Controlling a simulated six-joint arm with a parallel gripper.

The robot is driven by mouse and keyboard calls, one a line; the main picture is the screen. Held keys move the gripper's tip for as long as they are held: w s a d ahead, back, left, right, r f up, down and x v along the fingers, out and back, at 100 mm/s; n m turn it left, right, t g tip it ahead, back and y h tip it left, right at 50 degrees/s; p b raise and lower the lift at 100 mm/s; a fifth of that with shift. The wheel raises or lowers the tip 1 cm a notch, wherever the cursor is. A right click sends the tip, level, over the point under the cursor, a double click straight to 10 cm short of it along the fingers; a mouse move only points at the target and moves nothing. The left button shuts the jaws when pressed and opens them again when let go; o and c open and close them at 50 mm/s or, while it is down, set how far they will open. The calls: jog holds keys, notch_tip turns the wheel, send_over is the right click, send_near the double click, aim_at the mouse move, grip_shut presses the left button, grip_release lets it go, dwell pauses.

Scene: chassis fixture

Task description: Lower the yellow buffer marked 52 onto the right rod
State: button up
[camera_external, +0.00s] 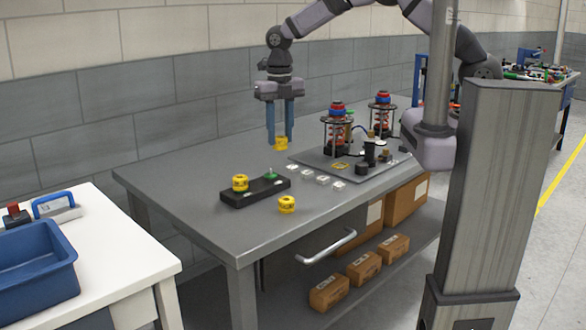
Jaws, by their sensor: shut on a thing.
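My gripper (280,128), with blue fingers, is shut on a yellow buffer (280,144). It holds the buffer over the grey table, behind the black block and left of the chassis plate. Any number on the buffer is too small to read. A black block (230,199) lies on the table with another yellow buffer (240,183) at its left end and a small green piece (271,175) near its right end. A third yellow buffer (287,205) sits on the table in front of the block. I cannot make out which part is the right rod.
A grey chassis plate (312,157) carries two caged towers with red and blue tops (337,128) (382,112) and black cylinders (369,152). Several small clear pieces (322,180) lie along its front edge. A white table with a blue bin (35,275) stands front left. The grey table's left end is clear.

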jog(key=shift+w+a+f+m, duration=0.15)
jog(key=shift+a+f, duration=0.1)
jog(key=shift+a, duration=0.25)
jog(key=shift+a+f+m, duration=0.15)
jog(key=shift+a+f, duration=0.05)
jog(key=shift+a, duration=0.3)
jog(key=shift+w+a+r+m, duration=0.15)
jog(key=shift+a+m, duration=0.15)
jog(key=shift+a, duration=0.15)
jog(key=shift+f, duration=0.2)
jog(key=shift+f+b, duration=1.7)
jog(key=shift+f, duration=0.1)
jog(key=shift+p, duration=0.35)
jog(key=shift+f, duration=0.1)
jog(key=shift+f+b, duration=0.6)
jog(key=shift+f, duration=0.35)
jog(key=shift+f, duration=0.55)
dwell(0.9)
